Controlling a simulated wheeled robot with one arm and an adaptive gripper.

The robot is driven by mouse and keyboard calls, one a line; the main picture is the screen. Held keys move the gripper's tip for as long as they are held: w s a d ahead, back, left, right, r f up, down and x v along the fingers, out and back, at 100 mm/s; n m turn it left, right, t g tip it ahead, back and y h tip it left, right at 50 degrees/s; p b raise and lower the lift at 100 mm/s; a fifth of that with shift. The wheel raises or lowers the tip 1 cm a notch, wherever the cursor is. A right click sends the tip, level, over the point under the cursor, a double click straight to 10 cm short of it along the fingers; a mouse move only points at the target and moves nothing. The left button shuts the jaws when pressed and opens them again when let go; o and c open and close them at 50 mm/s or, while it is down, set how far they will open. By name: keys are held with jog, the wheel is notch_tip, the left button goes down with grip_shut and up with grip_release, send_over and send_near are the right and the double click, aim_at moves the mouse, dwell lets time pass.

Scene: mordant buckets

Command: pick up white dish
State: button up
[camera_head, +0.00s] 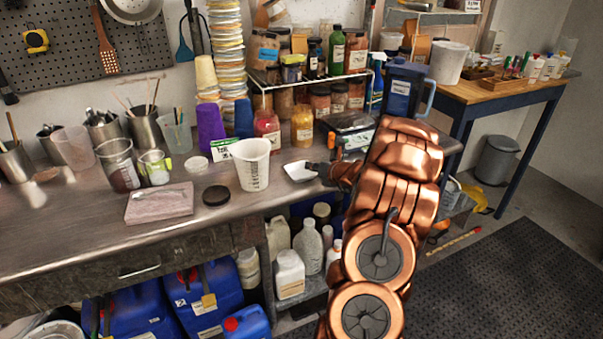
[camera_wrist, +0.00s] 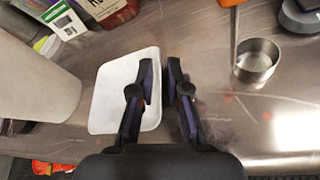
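The white dish (camera_head: 298,171) lies on the metal bench in front of the shelf of jars, to the right of a white measuring beaker (camera_head: 252,165). In the wrist view the dish (camera_wrist: 108,98) is a shallow, rounded square. My gripper (camera_wrist: 159,76) is partly open, with a gap between its two dark fingers. The left finger is over the dish and the right finger is just outside its right edge, so the right rim shows between them. I cannot tell whether either finger touches it. In the head view my gripper (camera_head: 322,172) is at the dish's right side, partly hidden by my arm.
The beaker (camera_wrist: 30,85) stands close to the dish's left in the wrist view. A black lid (camera_head: 216,195) and a pinkish slab (camera_head: 160,203) lie further left. Jars and a label card (camera_wrist: 66,24) stand behind.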

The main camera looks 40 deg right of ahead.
jog(key=shift+c, duration=0.2)
grip_shut()
jog(key=shift+r, duration=0.15)
